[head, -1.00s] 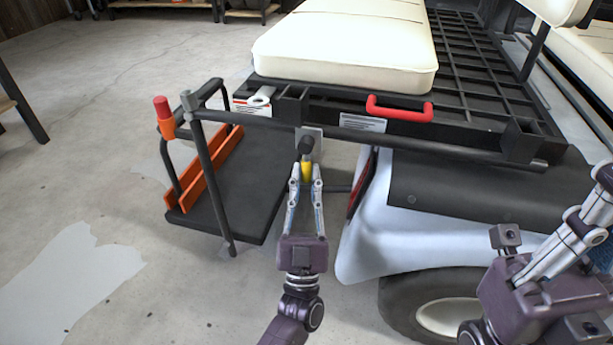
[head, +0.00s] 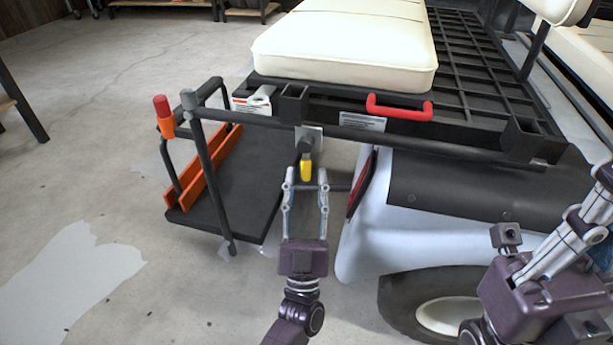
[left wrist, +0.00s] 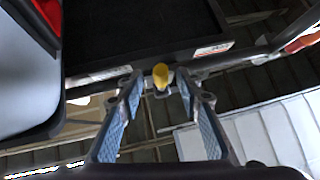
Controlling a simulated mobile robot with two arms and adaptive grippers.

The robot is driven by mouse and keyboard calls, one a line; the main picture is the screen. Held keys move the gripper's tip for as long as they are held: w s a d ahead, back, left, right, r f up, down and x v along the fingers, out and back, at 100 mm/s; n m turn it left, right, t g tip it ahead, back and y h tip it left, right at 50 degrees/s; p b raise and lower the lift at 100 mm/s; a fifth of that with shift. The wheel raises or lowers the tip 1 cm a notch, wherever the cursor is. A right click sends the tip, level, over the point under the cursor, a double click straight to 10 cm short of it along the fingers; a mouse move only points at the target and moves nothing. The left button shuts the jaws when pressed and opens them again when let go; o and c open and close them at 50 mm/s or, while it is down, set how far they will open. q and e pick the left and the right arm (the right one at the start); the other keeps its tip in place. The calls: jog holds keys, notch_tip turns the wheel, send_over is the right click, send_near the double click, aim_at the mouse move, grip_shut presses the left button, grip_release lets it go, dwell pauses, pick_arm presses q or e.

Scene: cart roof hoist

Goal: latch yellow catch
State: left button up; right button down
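The yellow catch (head: 306,168) hangs below a dark rounded knob on a small metal plate at the cart's rear rail. In the left wrist view the yellow catch (left wrist: 160,76) shows between and beyond the fingertips. My left gripper (head: 305,188) is open, with its fingertips just below the catch in the head view. In the left wrist view its two fingers (left wrist: 158,96) stand apart with nothing between the pads. Whether a fingertip touches the catch cannot be told. My right gripper (head: 570,245) is at the right edge, partly cut off; its fingertips are not clearly visible.
A red handle (head: 400,108) sits on the rear rack below a cream seat cushion (head: 345,45). A dark platform (head: 250,180) with an orange rail (head: 205,175) is left of the catch. The white cart body (head: 400,225) and wheel are close on the right. Open floor lies left.

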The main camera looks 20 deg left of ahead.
pick_arm(q)
jog(key=v, duration=1.1)
